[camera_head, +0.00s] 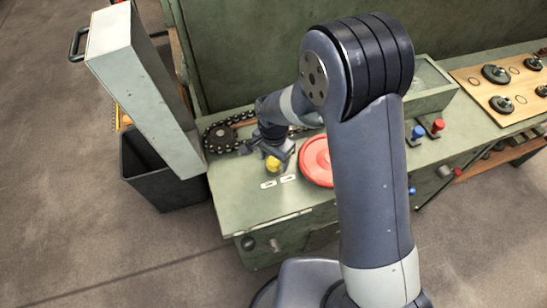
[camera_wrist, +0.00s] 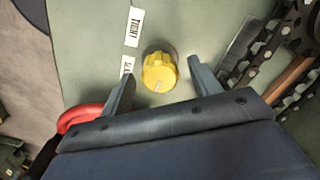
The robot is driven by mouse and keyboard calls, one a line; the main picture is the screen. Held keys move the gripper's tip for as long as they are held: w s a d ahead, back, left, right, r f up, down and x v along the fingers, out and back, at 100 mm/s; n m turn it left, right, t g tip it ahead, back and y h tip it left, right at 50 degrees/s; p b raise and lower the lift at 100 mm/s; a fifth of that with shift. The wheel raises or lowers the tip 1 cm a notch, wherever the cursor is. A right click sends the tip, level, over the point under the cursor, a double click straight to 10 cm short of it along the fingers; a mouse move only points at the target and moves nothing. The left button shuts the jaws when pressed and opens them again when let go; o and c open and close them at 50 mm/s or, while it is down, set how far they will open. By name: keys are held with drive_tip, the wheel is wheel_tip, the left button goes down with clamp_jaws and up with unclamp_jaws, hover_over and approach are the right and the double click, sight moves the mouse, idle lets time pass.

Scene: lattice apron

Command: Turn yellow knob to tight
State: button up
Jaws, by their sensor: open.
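The yellow knob (camera_head: 273,163) stands on the green bench top, just in front of my gripper (camera_head: 272,153) in the head view. In the wrist view the yellow knob (camera_wrist: 159,71) sits between the two fingers of my gripper (camera_wrist: 160,80), with a gap on each side. The fingers are open and hold nothing. A pale pointer line shows on the knob's top. Two white labels (camera_wrist: 134,27) lie beside the knob; the farther one seems to read "TIGHT". The nearer label (camera_wrist: 127,66) is partly hidden by a finger.
A red wheel (camera_head: 316,160) lies right of the knob, partly behind my arm. A chain on a sprocket (camera_head: 222,134) is behind to the left. An upright grey-green panel (camera_head: 140,85) and a black bin (camera_head: 160,175) stand at left. Blue and red buttons (camera_head: 437,125) are at right.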

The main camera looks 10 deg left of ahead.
drive_tip(key=shift+c, duration=0.6)
drive_tip(key=c, duration=0.9)
drive_tip(key=shift+o, duration=0.2)
